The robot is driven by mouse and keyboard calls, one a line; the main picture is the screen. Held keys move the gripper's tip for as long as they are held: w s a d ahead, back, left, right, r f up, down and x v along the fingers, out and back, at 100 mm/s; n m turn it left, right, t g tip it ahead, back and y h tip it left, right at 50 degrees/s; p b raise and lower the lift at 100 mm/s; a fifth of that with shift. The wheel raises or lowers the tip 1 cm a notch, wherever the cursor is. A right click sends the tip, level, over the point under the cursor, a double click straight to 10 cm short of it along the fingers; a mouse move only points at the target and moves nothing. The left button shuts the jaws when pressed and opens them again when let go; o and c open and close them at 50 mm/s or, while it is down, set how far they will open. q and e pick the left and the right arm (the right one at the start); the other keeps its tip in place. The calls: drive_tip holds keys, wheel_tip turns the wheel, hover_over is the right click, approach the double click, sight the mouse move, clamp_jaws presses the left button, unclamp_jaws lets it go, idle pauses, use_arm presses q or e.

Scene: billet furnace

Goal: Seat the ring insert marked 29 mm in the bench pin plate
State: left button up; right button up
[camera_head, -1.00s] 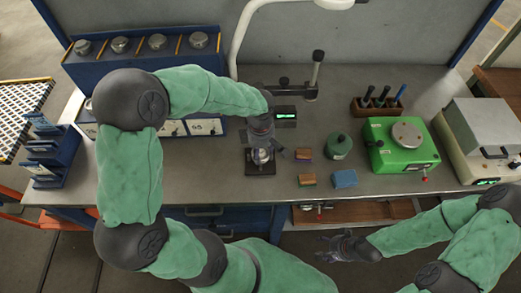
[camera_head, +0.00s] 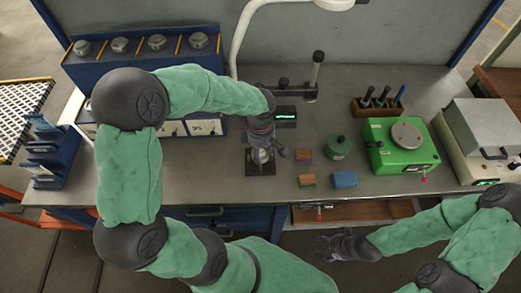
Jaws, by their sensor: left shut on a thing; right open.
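My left gripper (camera_head: 262,152) is over the dark square pin plate (camera_head: 258,169) on the bench and points down at it. It is shut on a small shiny metal ring insert (camera_head: 261,156), which is mostly hidden by the fingers. Whether the ring touches the plate or sits around its pin I cannot tell. No marking on the ring is readable. My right gripper (camera_head: 325,248) is open and empty, in front of the bench near the open wooden drawer.
Small blocks (camera_head: 307,181), a blue block (camera_head: 345,179) and a green bottle (camera_head: 338,146) stand right of the plate. A green machine (camera_head: 401,146) is further right. A display gauge stand (camera_head: 285,115) is behind. Bare bench (camera_head: 215,185) lies left of the plate.

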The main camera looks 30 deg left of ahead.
use_arm(q)
drive_tip(key=shift+a+r, duration=0.1)
idle(0.6)
drive_tip(key=shift+f+b, duration=0.4)
drive_tip(key=shift+b, duration=0.15)
drive_tip(key=shift+s+f+b, duration=0.2)
drive_tip(key=shift+f+b, duration=0.1)
drive_tip(key=shift+f, duration=0.1)
drive_tip(key=shift+s+f, duration=0.2)
drive_tip(key=shift+f, duration=0.1)
drive_tip(key=o, duration=1.4)
drive_tip(key=shift+w+f, duration=0.2)
drive_tip(key=shift+w, duration=0.1)
drive_tip(key=shift+s+r, duration=0.1)
